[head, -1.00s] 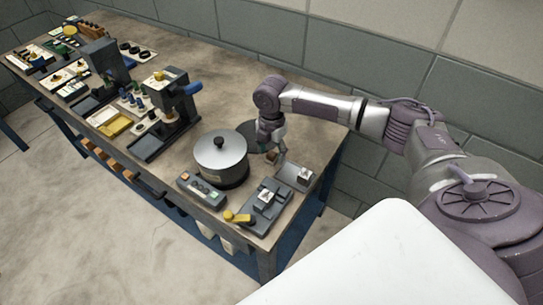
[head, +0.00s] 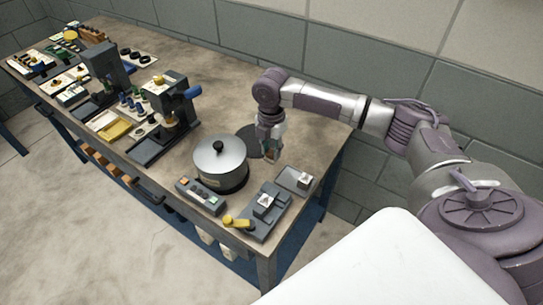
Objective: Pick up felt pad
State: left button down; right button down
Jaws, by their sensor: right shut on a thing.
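My right gripper (head: 270,152) points down over the near right part of the workbench, to the right of the lidded pot. Its jaws are shut on a small brownish piece, which I take to be the felt pad (head: 269,156). The fingers cover most of the pad, and I cannot tell whether it still touches the bench. My left gripper is not in view.
The lidded metal pot (head: 220,158) stands close left of the gripper. A grey plate with a small block (head: 295,180), a grey fixture (head: 263,208) and a button box (head: 200,195) are nearer. The bench (head: 215,85) is bare behind.

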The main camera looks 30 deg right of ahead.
jog(key=s+d+r+b, duration=0.2)
jog(key=s+d+r, duration=0.3)
jog(key=s+r, duration=0.3)
jog(key=shift+s+d, duration=0.3)
jog(key=shift+s, duration=0.85)
jog(key=shift+r, duration=0.1)
